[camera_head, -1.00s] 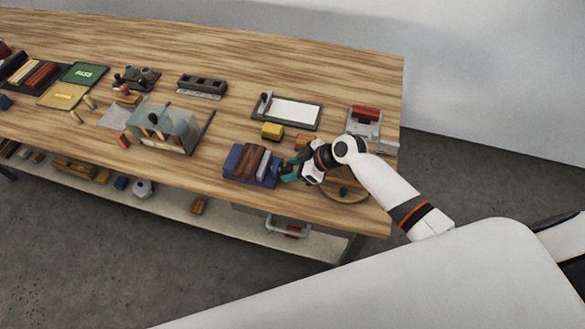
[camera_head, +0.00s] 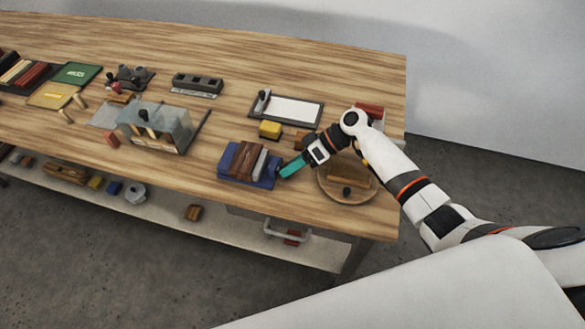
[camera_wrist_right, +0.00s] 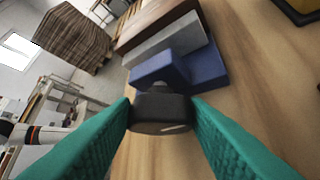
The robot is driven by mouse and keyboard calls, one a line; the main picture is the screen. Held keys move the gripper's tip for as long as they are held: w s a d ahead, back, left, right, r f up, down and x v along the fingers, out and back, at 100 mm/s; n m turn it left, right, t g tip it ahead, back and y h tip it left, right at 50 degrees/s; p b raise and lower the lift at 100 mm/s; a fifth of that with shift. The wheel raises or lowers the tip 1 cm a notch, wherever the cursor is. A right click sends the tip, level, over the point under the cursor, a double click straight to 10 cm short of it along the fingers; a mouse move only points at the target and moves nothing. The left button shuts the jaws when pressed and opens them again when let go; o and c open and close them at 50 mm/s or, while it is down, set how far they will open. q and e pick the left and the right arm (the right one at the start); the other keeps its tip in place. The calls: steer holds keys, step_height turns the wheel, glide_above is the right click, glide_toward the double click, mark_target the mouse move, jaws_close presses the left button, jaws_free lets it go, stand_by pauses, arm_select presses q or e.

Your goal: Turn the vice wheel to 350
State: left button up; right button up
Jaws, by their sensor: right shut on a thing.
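The blue vice (camera_head: 262,181) stands near the front edge of the bench, with a brown wooden block (camera_head: 243,158) and a grey jaw on it. In the right wrist view, the vice (camera_wrist_right: 205,70) lies just beyond my fingertips. Its dark round wheel (camera_wrist_right: 160,113) sits between the teal fingers of my right gripper (camera_head: 286,169), which is shut on it. In the head view the fingers mostly hide the wheel. Any mark or reading on the wheel cannot be made out. My left gripper is out of view.
A yellow block (camera_head: 270,129) and a framed white panel (camera_head: 292,110) are behind the vice. A clear-sided box (camera_head: 157,128) stands to the left. Bare wood lies between.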

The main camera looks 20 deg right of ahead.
stand_by(0.5)
steer(key=o, duration=1)
steer(key=b+v, duration=0.3)
steer(key=v, duration=0.8)
steer(key=shift+w+d, duration=0.15)
steer(key=shift+d, duration=0.05)
steer(key=shift+d+r, duration=0.2)
steer(key=shift+d, duration=0.1)
